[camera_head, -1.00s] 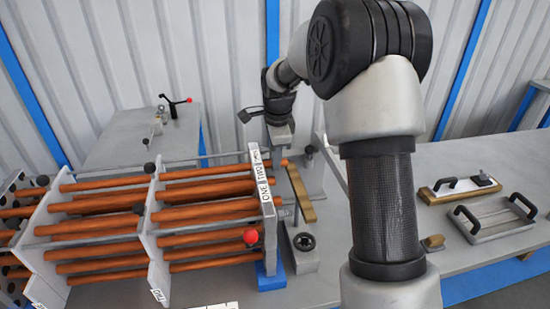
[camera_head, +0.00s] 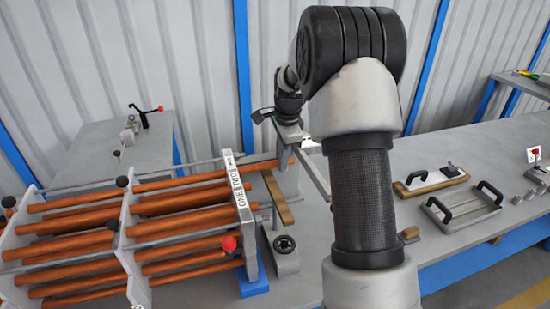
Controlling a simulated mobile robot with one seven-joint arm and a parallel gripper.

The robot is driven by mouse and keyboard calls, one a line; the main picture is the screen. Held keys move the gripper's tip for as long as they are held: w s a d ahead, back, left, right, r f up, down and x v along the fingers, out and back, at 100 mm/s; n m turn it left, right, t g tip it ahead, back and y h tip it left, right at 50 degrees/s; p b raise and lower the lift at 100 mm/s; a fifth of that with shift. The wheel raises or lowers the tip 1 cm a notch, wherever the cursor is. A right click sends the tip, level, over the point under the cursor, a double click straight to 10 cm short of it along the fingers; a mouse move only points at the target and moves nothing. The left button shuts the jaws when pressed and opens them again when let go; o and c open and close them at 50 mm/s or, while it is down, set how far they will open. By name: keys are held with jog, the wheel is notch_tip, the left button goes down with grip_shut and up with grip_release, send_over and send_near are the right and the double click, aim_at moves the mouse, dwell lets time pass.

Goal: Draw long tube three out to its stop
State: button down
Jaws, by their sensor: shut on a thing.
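Several orange-brown long tubes lie level in a rack of upright pale plates at the left. The front plate (camera_head: 243,205) carries the labels ONE and TWO; a further label behind them is too small to read. At its far end one tube, apparently long tube three (camera_head: 262,165), sticks out to the right past the plate. My gripper (camera_head: 291,150) is at that tube's outer end, shut on it. The fingers are small and partly hidden, so their exact contact does not show clearly.
A tan bar (camera_head: 278,198) and a grey block with a dark round knob (camera_head: 285,244) sit right of the front plate. A red ball knob (camera_head: 229,243) is at the plate. A handled tray (camera_head: 463,213) and a handled wooden-edged board (camera_head: 430,180) lie right on the bench.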

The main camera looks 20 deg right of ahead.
jog(key=shift+d, duration=0.35)
jog(key=c, duration=1.6)
grip_release()
jog(key=shift+a, duration=0.1)
jog(key=shift+r, duration=0.55)
jog(key=shift+s+r+p, duration=0.15)
jog(key=shift+s+r, duration=0.4)
jog(key=shift+r, duration=2.15)
jog(key=shift+s+r+p, duration=0.1)
jog(key=shift+s+r, duration=0.5)
jog(key=shift+r, duration=2.05)
jog(key=shift+s+r+p, duration=0.15)
jog(key=shift+s+r, duration=0.4)
jog(key=shift+r, duration=2.15)
